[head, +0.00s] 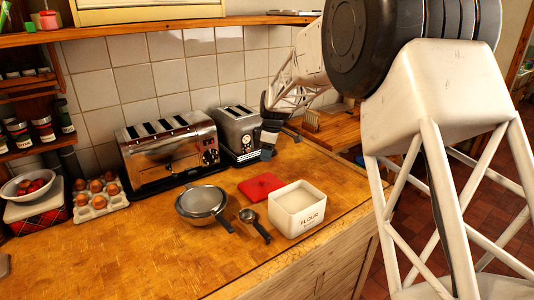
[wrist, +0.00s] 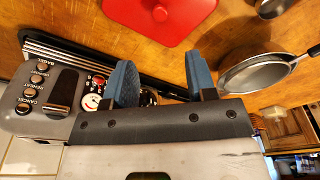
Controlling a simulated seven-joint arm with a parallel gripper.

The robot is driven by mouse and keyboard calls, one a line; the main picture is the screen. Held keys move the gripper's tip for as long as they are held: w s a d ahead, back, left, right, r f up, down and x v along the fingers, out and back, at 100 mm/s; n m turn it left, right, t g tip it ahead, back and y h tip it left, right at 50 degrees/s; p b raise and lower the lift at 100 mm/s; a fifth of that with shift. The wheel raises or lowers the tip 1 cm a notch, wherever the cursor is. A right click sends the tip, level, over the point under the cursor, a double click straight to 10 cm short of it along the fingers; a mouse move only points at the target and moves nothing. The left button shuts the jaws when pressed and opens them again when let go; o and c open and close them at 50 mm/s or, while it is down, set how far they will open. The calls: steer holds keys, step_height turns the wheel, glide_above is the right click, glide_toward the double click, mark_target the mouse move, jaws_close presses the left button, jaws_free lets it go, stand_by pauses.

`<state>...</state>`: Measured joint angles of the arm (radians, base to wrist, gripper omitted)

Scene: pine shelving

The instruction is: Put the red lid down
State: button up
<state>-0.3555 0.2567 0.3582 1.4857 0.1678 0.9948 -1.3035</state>
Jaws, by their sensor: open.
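The red lid (head: 262,187) lies on the wooden counter, just behind and left of the white flour tin (head: 297,208), which stands without a lid. In the wrist view the red lid (wrist: 157,22) shows its round knob and lies beyond my fingertips, apart from them. My gripper (head: 281,146) is open and empty, above the counter in front of the small toaster. Its two blue fingers are spread apart in the wrist view (wrist: 160,76), with nothing between them.
A small toaster (head: 238,133) stands close to my gripper, with a larger toaster (head: 170,150) to its left. A sieve (head: 202,201) and a scoop (head: 254,223) lie left of the tin. The counter's front left is clear.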

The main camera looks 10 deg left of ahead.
stand_by(0.6)
steer(key=s+d+r+m+t, duration=0.1)
steer(key=s+d+r+m, duration=0.3)
steer(key=s+d+r, duration=0.5)
steer(key=s+d+r+m, duration=0.4)
steer(key=s+d+m, duration=0.1)
steer(key=s+d, duration=0.8)
steer(key=s+d+f+m, duration=0.1)
steer(key=s+d+m, duration=0.2)
steer(key=s, duration=0.7)
steer(key=s+d+f+m+t+h, duration=0.1)
steer(key=s+d+m, duration=0.2)
steer(key=s, duration=0.8)
steer(key=s+d+f+m, duration=0.2)
steer(key=s+d, duration=0.3)
steer(key=s, duration=0.5)
steer(key=shift+s+d+m+t+h, duration=0.2)
steer(key=shift+d+m+t+h, duration=0.15)
steer(key=shift+m, duration=0.25)
